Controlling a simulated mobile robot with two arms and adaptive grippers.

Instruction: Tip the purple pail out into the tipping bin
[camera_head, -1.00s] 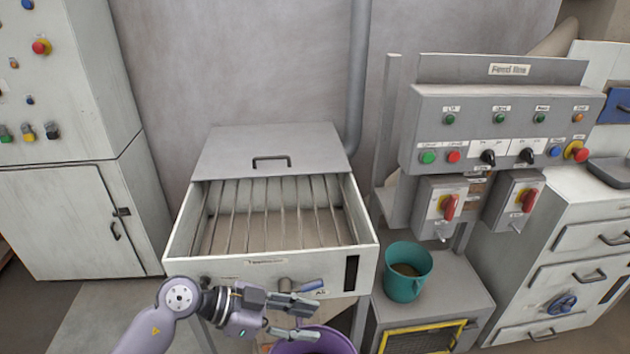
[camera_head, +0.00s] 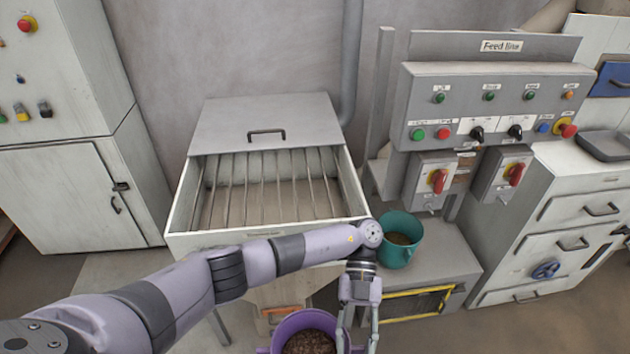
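The purple pail (camera_head: 286,325) stands upright at the bottom edge of the view, partly cut off, with dark brown pellets (camera_head: 310,343) inside. My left gripper (camera_head: 358,343) points down at the pail's right rim. Its two fingers look apart, one by the rim and one to its right; I cannot tell whether they touch it. The tipping bin (camera_head: 205,240) is the pale, open-topped box behind the pail, with bars across its opening and its grey lid (camera_head: 230,125) raised at the back. My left arm crosses in front of the bin and hides much of its front. My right gripper is not in view.
A teal pail (camera_head: 394,254) with some contents stands on a low grey stand (camera_head: 445,262) right of my gripper. Behind it are the feed line panel (camera_head: 425,108) and its red-handled switches. A white cabinet (camera_head: 70,200) stands at the left, white drawers (camera_head: 575,215) at the right.

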